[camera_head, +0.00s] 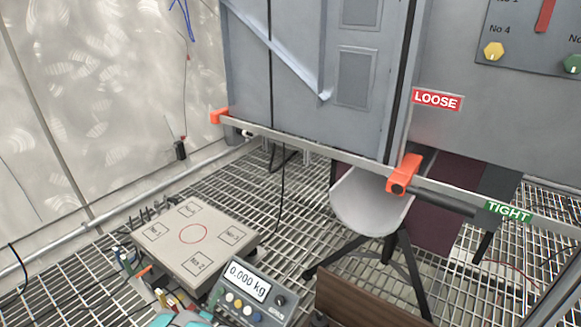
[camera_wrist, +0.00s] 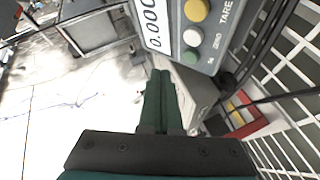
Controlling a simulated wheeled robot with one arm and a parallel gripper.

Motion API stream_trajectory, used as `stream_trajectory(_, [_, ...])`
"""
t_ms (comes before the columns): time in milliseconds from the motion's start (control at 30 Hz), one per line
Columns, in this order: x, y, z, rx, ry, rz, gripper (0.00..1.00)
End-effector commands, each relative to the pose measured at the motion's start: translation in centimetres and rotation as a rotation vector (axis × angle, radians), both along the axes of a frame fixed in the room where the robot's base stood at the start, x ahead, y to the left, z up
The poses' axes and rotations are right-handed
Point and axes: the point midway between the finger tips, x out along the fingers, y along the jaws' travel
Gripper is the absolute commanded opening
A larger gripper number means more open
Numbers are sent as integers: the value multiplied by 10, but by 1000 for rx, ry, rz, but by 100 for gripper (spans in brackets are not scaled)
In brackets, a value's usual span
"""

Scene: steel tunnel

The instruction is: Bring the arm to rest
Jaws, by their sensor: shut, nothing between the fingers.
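In the wrist view my gripper (camera_wrist: 160,76) shows as two dark green fingers pressed together, with nothing between them. The fingers point toward the scale's display unit (camera_wrist: 188,50), whose buttons and part of its readout fill the top of that view. I cannot tell how far the fingertips are from it. In the head view the gripper is not clearly seen.
A scale platform (camera_head: 189,236) with a red circle stands on the grating, bare on top. Its display unit (camera_head: 246,293) reads 0.000 kg. A grey cabinet (camera_head: 330,70) has a bar with orange clamps (camera_head: 404,174) across it. A pale chute (camera_head: 371,204) stands below.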

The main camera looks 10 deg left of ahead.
Motion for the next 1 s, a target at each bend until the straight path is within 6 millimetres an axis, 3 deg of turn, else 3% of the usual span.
stream_trajectory(167, [16, 0, 18, 62, 49, -5, 0])
stream_trajectory(533, [61, -12, 88, 309, 286, -17, 0])
stream_trajectory(767, [74, -35, 136, 437, 428, -34, 0])
stream_trajectory(1000, [72, -72, 185, 546, 577, -69, 0])
